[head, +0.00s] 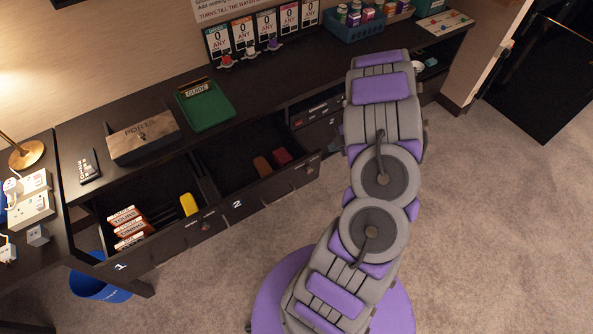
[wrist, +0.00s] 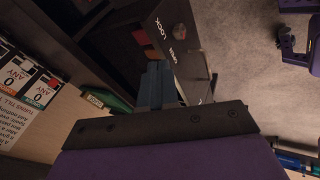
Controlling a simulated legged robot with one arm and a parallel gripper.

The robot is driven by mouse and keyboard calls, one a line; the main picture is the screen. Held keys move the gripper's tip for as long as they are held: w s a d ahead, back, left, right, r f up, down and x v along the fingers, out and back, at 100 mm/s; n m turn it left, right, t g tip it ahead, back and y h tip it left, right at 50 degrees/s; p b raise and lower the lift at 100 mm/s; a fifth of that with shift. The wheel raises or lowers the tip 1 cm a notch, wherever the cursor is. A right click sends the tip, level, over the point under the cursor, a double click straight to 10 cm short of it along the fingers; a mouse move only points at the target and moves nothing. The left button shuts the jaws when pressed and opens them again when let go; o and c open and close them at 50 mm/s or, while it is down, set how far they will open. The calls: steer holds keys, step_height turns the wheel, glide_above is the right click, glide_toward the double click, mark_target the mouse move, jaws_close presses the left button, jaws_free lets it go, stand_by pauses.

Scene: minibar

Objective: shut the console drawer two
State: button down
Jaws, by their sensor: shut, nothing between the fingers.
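Console drawer two (head: 262,194), a dark drawer marked 2, is pulled out in the head view. A brown item and a dark red item lie inside it. My gripper (wrist: 156,72) shows in the wrist view as blue-grey fingers, shut and empty. It is beside an open drawer's front panel (wrist: 184,42) with a round knob and pale lettering. I cannot tell whether the fingertips touch that panel. In the head view my arm hides the gripper.
Drawer one (head: 150,254) is also open, holding orange-and-white boxes and a yellow item. The console top (head: 290,85) carries a green guide tray (head: 205,105), a wooden box (head: 143,137) and a blue basket (head: 355,27). Carpet (head: 480,220) is clear at right. A blue bin (head: 98,288) stands lower left.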

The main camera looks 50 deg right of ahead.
steer(key=s+a+f+n+y, duration=0.1)
steer(key=s+a+f+y, duration=0.15)
steer(key=a, duration=0.25)
steer(key=b, duration=0.4)
glide_toward(298, 168)
steer(key=shift+x, duration=2.35)
